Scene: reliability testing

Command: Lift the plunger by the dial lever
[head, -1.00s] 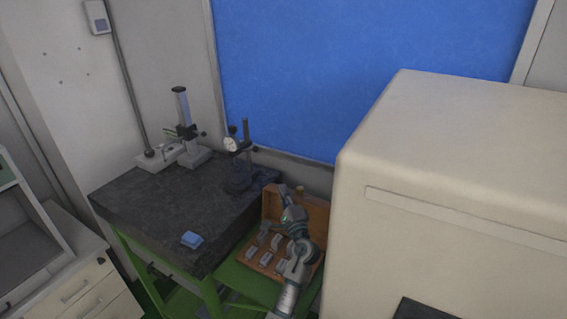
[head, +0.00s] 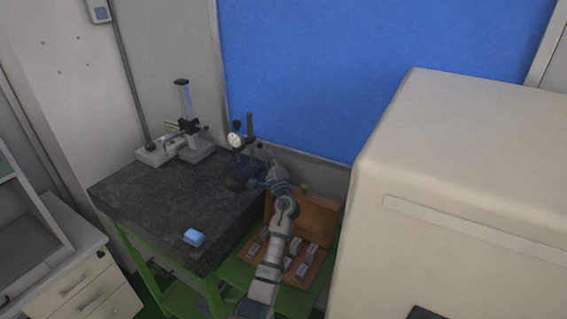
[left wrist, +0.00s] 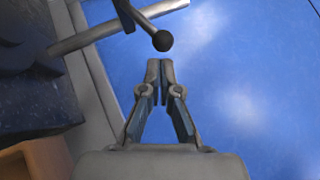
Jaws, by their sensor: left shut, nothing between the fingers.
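The dial gauge (head: 235,139) with its white face is held on a stand with a dark upright post (head: 250,128) at the right back of the dark table. Its plunger is too small to make out. In the left wrist view a dark lever (left wrist: 142,22) ends in a black ball (left wrist: 162,41). My left gripper (left wrist: 160,66) is shut and empty, its fingertips just below the ball in the picture; contact cannot be told. My right gripper is not in view.
A second stand (head: 190,130) is at the table's back left. A blue block (head: 193,237) lies near the front of the dark table (head: 150,205). An open wooden case (head: 318,215) with several metal blocks is below my arm. A large beige cabinet (head: 470,180) fills the right.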

